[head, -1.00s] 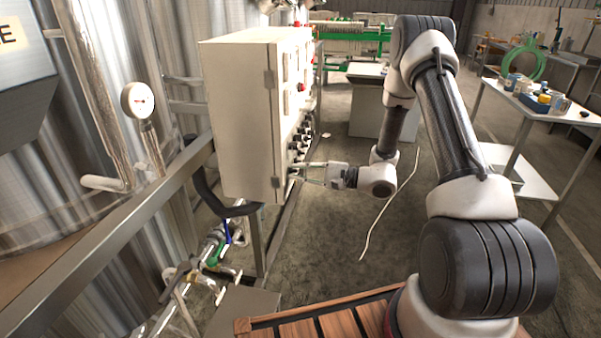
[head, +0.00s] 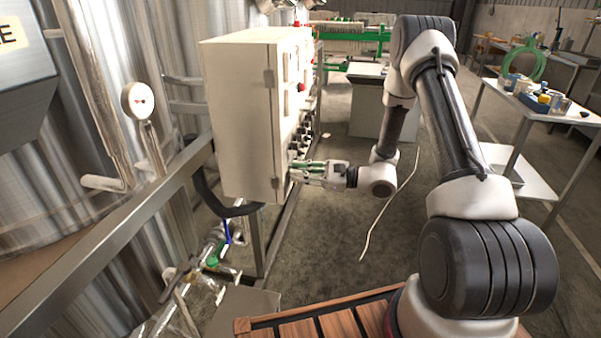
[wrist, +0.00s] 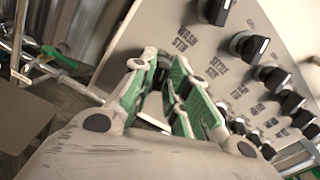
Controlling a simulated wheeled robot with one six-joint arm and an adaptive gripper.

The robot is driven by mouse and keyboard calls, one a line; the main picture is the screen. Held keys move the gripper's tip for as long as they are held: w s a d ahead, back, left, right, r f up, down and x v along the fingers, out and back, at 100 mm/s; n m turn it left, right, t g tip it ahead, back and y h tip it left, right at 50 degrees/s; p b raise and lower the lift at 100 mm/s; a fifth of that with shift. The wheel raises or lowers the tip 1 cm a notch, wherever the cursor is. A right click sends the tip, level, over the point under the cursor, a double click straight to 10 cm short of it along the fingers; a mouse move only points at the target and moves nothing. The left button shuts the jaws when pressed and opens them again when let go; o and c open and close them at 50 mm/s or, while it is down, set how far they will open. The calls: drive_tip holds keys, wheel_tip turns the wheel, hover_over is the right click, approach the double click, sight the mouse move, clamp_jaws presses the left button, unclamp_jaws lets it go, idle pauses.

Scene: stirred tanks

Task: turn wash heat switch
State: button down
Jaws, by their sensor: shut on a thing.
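The grey-white control cabinet (head: 238,115) stands left of my arm, its switch face turned to the right. In the wrist view its panel (wrist: 150,30) carries rows of black rotary switches with printed labels. One switch (wrist: 216,8) sits above the label "WASH STIR" (wrist: 185,42). My gripper (head: 294,172) is at the lower near corner of the panel. Its green-padded fingers (wrist: 165,72) are shut below that label, around a switch in the row beneath. That switch is largely hidden by the fingers. Its own label and its pointer angle cannot be read.
More black switches (wrist: 271,76) lie close to the right of my fingers. A metal rail (head: 110,235) and piping with valves (head: 212,260) run left of and below the cabinet. A white table (head: 525,105) with containers stands at the right. The floor between is mostly clear, with a thin cable (head: 385,215).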

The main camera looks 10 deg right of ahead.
idle(0.5)
drive_tip(key=c, duration=1.6)
unclamp_jaws()
drive_tip(key=shift+o, duration=0.2)
drive_tip(key=shift+d, duration=0.1)
drive_tip(key=v, duration=1.2)
drive_tip(key=shift+s, duration=0.1)
